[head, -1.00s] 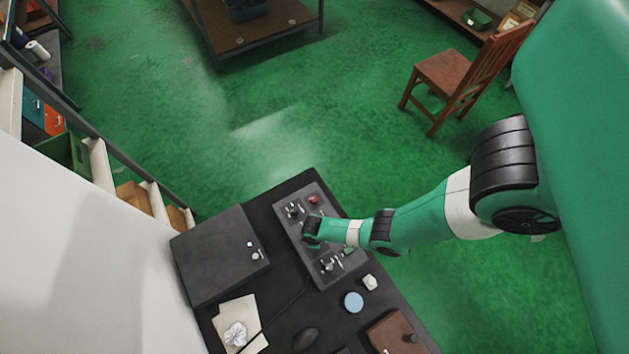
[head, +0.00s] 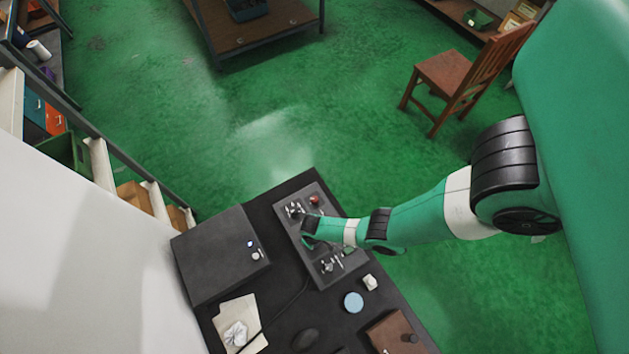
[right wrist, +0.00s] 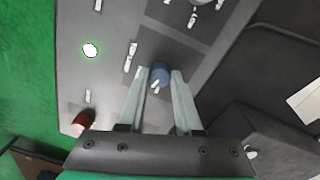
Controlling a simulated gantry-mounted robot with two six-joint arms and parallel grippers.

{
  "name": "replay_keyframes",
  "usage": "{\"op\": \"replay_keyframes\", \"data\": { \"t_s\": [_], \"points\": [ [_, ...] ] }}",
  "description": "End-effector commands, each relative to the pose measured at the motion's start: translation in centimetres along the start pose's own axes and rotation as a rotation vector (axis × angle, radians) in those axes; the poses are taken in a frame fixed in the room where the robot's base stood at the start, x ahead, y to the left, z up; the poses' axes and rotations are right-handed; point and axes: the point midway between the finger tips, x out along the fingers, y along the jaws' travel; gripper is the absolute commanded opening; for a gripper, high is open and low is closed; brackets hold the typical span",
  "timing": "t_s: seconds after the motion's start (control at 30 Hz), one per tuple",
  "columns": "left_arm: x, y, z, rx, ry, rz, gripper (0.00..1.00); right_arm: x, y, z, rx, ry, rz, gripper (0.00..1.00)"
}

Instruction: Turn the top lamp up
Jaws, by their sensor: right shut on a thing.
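The dark grey control panel (head: 318,270) lies on the black desk. My right gripper (right wrist: 160,76) has its two pale fingers closed on either side of a small blue-grey knob (right wrist: 160,72) on that panel. A white pointer mark shows by the knob. In the head view my right gripper (head: 306,241) is over the middle of the panel, and my wrist hides the knob. A dark box (head: 216,262) left of the panel bears two small lamps, the top one (head: 250,244) bluish and the lower one (head: 255,256) whitish. My left gripper is out of view.
A red button (head: 314,199) and metal switches (head: 294,210) sit at the panel's far end, more switches (head: 331,265) at its near end. A blue disc (head: 353,302), a white piece (head: 370,282) and a brown box (head: 395,333) lie nearby.

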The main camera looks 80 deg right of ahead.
Motion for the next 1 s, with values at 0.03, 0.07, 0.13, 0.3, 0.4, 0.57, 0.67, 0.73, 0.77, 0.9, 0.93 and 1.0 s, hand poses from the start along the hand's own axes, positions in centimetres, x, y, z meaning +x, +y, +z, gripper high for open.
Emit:
{"op": "replay_keyframes", "data": {
  "t_s": [0.03,0.07,0.13,0.3,0.4,0.57,0.67,0.73,0.77,0.9,0.93,1.0],
  "points": [
    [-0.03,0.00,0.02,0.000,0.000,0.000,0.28,0.06,0.02,0.01,0.004,0.000,0.000,0.00],
    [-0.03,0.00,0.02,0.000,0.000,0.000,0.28,0.06,0.02,0.02,0.006,0.000,0.000,0.00],
    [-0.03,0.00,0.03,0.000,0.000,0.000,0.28,0.06,0.02,0.02,0.008,0.000,0.000,0.00],
    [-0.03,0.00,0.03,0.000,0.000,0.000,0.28,0.06,0.02,0.02,0.008,0.000,0.000,0.00],
    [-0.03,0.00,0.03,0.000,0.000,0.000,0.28,0.06,0.02,0.03,0.007,0.000,0.000,0.00],
    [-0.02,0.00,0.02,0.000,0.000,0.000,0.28,0.05,0.02,0.03,0.007,-0.001,0.000,0.60],
    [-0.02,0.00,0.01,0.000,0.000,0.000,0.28,0.04,0.02,0.03,0.007,-0.001,0.000,0.64],
    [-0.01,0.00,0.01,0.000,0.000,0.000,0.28,0.03,0.01,0.02,0.007,-0.001,0.000,0.64],
    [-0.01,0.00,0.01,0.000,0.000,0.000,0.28,0.03,0.01,0.02,0.007,0.000,0.000,0.64],
    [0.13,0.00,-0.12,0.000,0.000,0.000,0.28,-0.17,0.01,0.01,0.007,0.000,0.000,0.64],
    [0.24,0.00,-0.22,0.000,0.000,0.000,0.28,-0.33,0.01,0.01,0.007,0.000,0.000,0.64],
    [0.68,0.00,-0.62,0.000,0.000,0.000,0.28,-0.92,0.01,0.00,0.007,0.000,0.000,0.64]
  ]
}}
